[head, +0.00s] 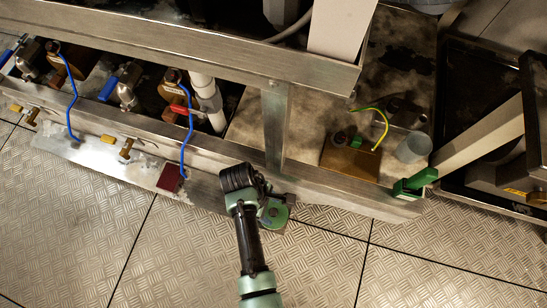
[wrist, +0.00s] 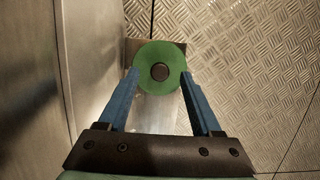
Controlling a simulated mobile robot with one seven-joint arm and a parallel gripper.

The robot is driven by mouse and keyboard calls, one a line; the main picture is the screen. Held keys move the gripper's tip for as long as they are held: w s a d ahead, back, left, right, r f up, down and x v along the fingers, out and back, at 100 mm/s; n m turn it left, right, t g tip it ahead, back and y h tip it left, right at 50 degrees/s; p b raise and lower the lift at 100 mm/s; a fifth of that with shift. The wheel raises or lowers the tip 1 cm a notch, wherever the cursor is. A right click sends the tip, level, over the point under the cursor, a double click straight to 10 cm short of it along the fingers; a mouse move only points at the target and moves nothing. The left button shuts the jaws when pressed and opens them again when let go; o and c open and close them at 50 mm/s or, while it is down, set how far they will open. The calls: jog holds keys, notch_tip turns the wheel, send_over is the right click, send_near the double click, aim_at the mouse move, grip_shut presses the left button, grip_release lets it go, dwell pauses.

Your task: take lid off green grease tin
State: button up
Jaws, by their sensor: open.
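The green grease tin (wrist: 145,60) is seen from above in the wrist view, as a round green disc with a dark round knob (wrist: 160,72) at its centre. The lid's seam and the tin's side are hidden from this angle. My gripper (wrist: 160,80) is open, its two blue fingers on either side of the disc, with their tips at its left and right edges. I cannot tell whether they touch it.
The tin stands on a narrow metal ledge (wrist: 155,108) beside a steel wall (wrist: 35,70); patterned floor plates (wrist: 250,60) lie to the right. In the head view, a dark red block (head: 170,178), blue tubes (head: 72,105) and a clear cup (head: 412,148) are nearby.

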jog(key=shift+b+x, duration=0.3)
jog(key=shift+x, duration=0.7)
jog(key=shift+r, duration=0.1)
grip_shut()
